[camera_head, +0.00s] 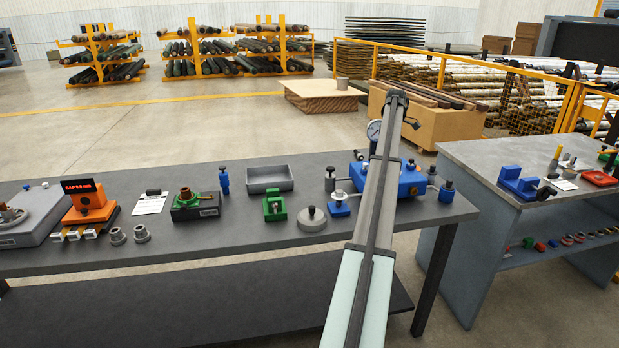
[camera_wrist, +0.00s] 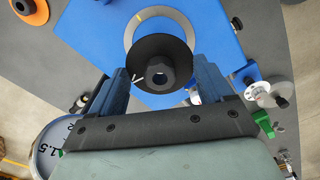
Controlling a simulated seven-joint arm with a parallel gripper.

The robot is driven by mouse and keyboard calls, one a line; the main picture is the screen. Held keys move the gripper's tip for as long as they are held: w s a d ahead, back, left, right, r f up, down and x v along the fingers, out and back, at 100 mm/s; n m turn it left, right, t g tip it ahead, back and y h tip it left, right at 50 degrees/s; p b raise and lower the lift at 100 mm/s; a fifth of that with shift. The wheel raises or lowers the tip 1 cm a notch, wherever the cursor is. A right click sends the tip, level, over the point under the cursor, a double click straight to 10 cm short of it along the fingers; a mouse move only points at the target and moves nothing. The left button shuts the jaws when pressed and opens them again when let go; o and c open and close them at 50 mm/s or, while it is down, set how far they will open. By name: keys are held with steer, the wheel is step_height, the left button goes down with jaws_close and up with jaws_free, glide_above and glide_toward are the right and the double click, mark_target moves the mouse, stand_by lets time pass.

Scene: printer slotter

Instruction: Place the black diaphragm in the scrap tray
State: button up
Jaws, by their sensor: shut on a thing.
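The black diaphragm (camera_wrist: 163,55), a round black disc with a dark hub, is between the two blue fingers of my gripper (camera_wrist: 162,78) in the wrist view. My gripper is shut on it. Below it are a grey ring with a yellow mark (camera_wrist: 137,29) and a blue surface (camera_wrist: 222,45); I cannot tell whether the diaphragm touches them. In the head view my arm hides the gripper and diaphragm, near the blue fixture (camera_head: 428,205). An empty grey tray (camera_head: 270,179) is on the bench and a red tray (camera_head: 600,177) is on the right-hand table; no readable label marks either as scrap.
A round dial gauge (camera_wrist: 52,142) is close at the lower left in the wrist view. A gap separates the bench (camera_head: 240,239) from the right-hand table.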

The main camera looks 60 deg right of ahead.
steer(key=w+a+f+n, duration=0.1)
steer(key=w+a+n, duration=0.1)
steer(key=w+a, duration=0.9)
steer(key=w+a+f+n, duration=0.15)
steer(key=w+a, duration=0.25)
steer(key=w, duration=1.3)
steer(key=w+a+f+n, duration=0.1)
steer(key=w+a, duration=0.7)
steer(key=w, duration=0.6)
steer(key=shift+w+d+f+m, duration=0.2)
steer(key=shift+f+m, duration=0.5)
steer(key=shift+f, duration=1.1)
steer(key=shift+w+d+f+m, duration=0.15)
steer(key=shift+f+m, duration=0.6)
steer(key=shift+f, duration=1)
steer(key=shift+w+d+f+m, duration=0.15)
steer(key=shift+f+m, duration=0.55)
steer(key=shift+f, duration=1.1)
steer(key=shift+s+f, duration=0.1)
steer(key=shift+f, duration=0.05)
steer(key=o, duration=1)
step_height(320, 180, up, 12)
steer(key=shift+r, duration=0.2)
